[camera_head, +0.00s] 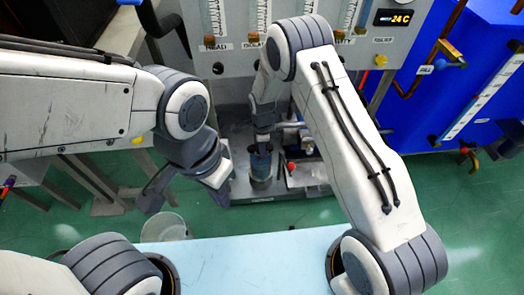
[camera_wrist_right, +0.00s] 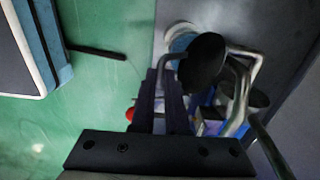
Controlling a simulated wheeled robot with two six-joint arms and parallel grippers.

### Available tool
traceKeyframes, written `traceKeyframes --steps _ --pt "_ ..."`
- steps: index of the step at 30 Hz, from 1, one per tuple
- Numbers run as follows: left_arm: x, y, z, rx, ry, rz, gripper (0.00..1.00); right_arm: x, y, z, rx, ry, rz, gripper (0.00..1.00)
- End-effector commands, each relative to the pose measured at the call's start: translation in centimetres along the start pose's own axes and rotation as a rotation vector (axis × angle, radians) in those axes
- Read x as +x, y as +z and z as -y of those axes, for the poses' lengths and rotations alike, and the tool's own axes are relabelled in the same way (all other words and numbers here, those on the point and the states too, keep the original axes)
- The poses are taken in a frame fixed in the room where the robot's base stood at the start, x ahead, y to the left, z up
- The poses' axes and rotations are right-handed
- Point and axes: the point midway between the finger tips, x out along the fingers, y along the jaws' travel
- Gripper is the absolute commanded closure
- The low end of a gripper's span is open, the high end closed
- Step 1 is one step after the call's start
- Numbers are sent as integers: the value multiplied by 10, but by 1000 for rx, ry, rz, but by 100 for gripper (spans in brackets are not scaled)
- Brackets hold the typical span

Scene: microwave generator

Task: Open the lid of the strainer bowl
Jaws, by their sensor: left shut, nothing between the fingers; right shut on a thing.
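A blue cylindrical body (camera_head: 261,168), seemingly the strainer bowl, stands on the grey metal base below the panel. My right gripper (camera_head: 264,143) is directly above it, pointing down, and hides its top. In the right wrist view the right gripper's dark fingers (camera_wrist_right: 164,98) are shut on a part at the strainer, next to a black round piece (camera_wrist_right: 204,60) and bent metal rods.
A grey panel (camera_head: 225,70) with gauges stands behind. Pipes and a red knob (camera_head: 291,167) are close on the right of the blue body; a blue tank (camera_head: 480,60) is further right. A clear bucket (camera_head: 165,227) is on the green floor. A light blue surface (camera_head: 260,262) lies in front.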

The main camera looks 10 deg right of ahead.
Motion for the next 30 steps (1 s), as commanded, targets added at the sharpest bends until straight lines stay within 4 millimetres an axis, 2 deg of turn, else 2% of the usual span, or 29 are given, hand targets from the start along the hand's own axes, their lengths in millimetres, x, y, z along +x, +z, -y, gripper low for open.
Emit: traceKeyframes --steps 2,7,12,15,26,27,29,30 --pt "-5 0 0 0 0 0 100 -5 0 3 0 0 0 100" --pt "-25 -1 -2 0 0 0 100 -28 0 29 1 -7 2 100" --pt "-27 -2 -2 0 0 0 100 -38 0 56 0 -9 2 100" --pt "-26 -1 -2 0 0 0 100 -39 0 65 0 -7 1 100" --pt "-26 -1 -2 0 0 0 100 -39 0 67 0 0 0 100" --pt "-26 -1 -2 0 0 0 100 -39 0 67 0 0 -1 84" --pt "-26 -1 -2 0 0 0 100 -39 0 67 0 1 -1 61" --pt "-26 -1 -2 0 0 0 100 -40 0 67 0 1 -1 58"
